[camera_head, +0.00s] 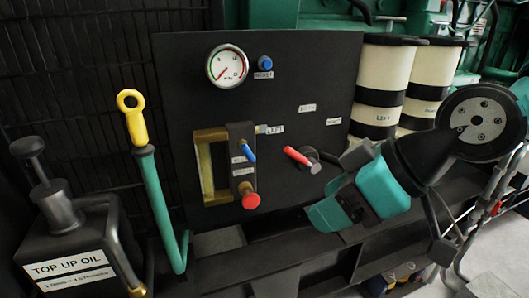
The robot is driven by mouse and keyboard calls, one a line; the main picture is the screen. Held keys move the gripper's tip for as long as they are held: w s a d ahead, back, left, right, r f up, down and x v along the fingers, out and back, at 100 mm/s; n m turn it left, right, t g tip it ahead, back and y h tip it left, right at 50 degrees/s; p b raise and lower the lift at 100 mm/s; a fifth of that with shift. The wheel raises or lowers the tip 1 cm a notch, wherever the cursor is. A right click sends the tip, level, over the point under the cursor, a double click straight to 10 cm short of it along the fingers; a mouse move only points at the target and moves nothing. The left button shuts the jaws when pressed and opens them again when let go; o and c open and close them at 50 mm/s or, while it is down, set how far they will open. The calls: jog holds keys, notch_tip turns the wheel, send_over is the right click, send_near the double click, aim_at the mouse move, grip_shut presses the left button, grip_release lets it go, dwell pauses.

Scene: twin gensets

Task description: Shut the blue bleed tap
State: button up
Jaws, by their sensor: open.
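A small blue lever (248,152) sits on a narrow dark block on the black panel, tilted, its upper end to the left. A label is under it, too small to read. A round blue knob (265,63) sits higher, beside the gauge, with its own small label. I cannot read which is the bleed tap. My gripper (334,188), teal and black, is low in front of the panel, right of the blue lever and apart from it. It is open, with nothing seen between its fingers, which are partly hidden by the hand.
A red-handled lever (298,156) is close to my gripper's left. A red button (250,201) and brass frame (204,168) are by the blue lever. A pressure gauge (227,66) is above. A teal dipstick (158,200) and top-up oil can (75,245) stand at left.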

aim_at(249, 150)
jog(key=w+r+n+t+y, duration=0.25)
jog(key=w+t, duration=0.35)
jog(key=w, duration=0.3)
jog(key=shift+n, duration=0.25)
jog(key=p+x, duration=0.9)
jog(key=x, duration=0.8)
jog(key=shift+d, duration=0.1)
jog(key=c, duration=0.9)
